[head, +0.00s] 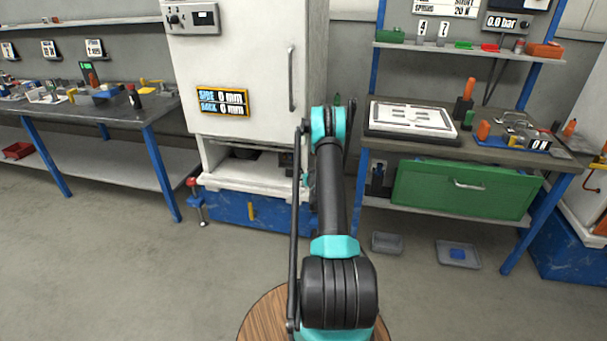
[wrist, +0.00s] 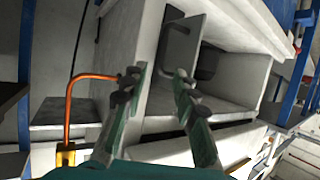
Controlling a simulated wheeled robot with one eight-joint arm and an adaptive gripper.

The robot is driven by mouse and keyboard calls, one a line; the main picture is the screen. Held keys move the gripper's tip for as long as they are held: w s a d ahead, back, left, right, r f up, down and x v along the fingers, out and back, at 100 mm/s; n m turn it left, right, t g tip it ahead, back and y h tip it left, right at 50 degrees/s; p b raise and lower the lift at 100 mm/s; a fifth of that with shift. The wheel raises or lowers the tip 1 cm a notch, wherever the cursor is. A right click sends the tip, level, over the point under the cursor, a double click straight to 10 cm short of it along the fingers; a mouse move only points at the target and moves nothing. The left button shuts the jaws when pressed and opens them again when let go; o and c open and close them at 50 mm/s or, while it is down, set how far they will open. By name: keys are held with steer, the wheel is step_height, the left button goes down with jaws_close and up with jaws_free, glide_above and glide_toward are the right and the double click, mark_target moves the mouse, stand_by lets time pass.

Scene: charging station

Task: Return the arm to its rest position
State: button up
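My arm (head: 331,190) reaches forward from the wooden-topped base in the head view, with black links and teal joints. Its far end stands in front of the right edge of the white cabinet (head: 245,65). My gripper is hidden behind the arm in the head view. In the wrist view my gripper (wrist: 157,78) shows two green fingers with dark tips, spread apart. Nothing is held between them. Beyond the fingers is a pale box-like opening with dark things inside.
A bent orange rod (wrist: 72,105) shows left of the fingers in the wrist view. A workbench with a green drawer (head: 466,188) stands right of my arm, and another bench (head: 75,113) at left. Grey trays (head: 387,242) lie on the floor. The front left floor is clear.

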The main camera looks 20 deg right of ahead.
steer(key=shift+v, duration=0.9)
steer(key=shift+f, duration=0.1)
